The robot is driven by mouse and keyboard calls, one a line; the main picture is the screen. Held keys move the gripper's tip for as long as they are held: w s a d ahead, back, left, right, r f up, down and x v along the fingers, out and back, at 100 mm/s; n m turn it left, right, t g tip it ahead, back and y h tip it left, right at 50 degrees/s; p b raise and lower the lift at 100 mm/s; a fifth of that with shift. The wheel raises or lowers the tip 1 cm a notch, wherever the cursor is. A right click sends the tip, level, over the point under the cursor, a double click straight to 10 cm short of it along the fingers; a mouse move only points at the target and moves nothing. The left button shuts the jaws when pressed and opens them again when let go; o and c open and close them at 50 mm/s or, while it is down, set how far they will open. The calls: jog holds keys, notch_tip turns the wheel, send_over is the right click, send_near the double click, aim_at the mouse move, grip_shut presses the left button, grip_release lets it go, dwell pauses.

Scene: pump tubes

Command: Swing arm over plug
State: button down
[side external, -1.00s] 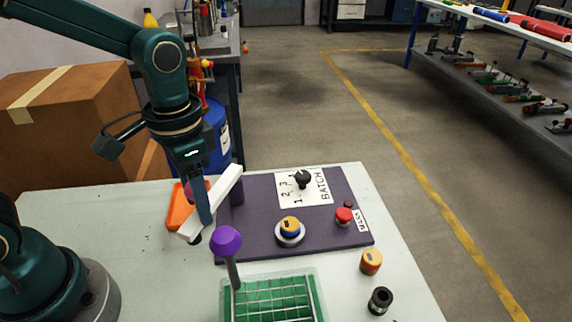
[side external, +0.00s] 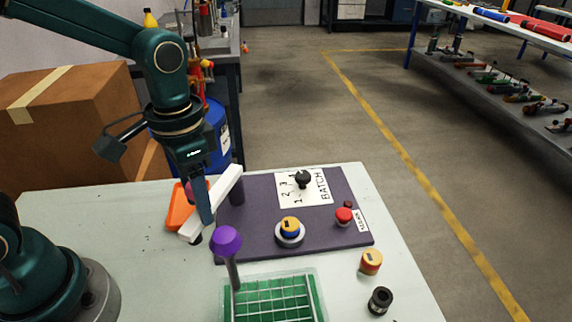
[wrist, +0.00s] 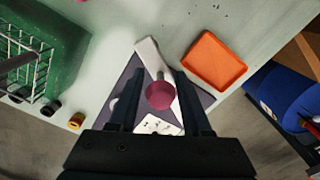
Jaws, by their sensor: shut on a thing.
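A purple-topped stick (side external: 227,243) stands upright near the green rack (side external: 270,300). An orange tray (side external: 179,210) lies left of the board. A red button (side external: 344,215) and black knob (side external: 303,178) stand on the board. A yellow-orange cap (side external: 371,262) and black cylinder (side external: 380,300) stand right.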

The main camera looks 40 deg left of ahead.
jog(key=shift+w+d, duration=0.15)
jog(key=shift+d, duration=0.05)
jog(key=w+d+n, duration=0.7)
jog(key=w+n, duration=0.2)
jog(key=n, duration=0.4)
jog(key=shift+w+n, duration=0.25)
jog(key=shift+n, duration=0.05)
dwell(0.5)
jog(key=c, duration=0.5)
grip_release()
jog(key=shift+r, duration=2.6)
